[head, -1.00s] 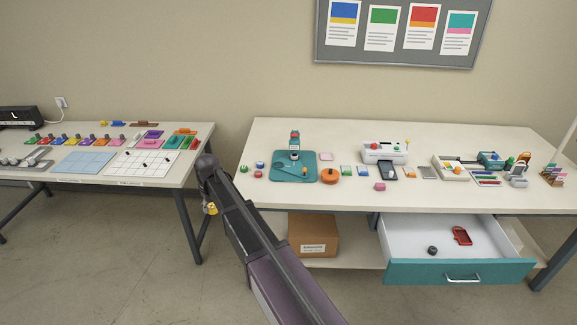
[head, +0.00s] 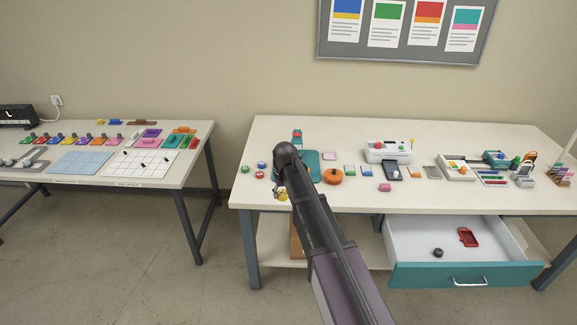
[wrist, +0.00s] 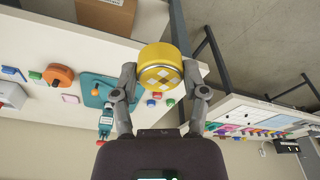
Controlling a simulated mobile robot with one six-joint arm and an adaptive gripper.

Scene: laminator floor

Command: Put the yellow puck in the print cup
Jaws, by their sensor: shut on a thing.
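The yellow puck (wrist: 160,62) is held between the two fingers of my gripper (wrist: 160,74) in the wrist view. Its face with a white checked pattern shows there. In the head view my gripper (head: 283,192) is small and partly hidden by my arm, near the front edge of the right table, with a bit of yellow at it. I cannot tell for sure which thing is the print cup. A small dark round thing (head: 437,252) lies in the open drawer.
The right table (head: 460,198) holds a teal mat (head: 313,171), an orange round thing (head: 333,176) and a white machine (head: 375,152). A teal-fronted drawer (head: 420,275) stands open below. The left table (head: 188,168) is across a floor gap. A cardboard box (wrist: 105,14) is on the lower shelf.

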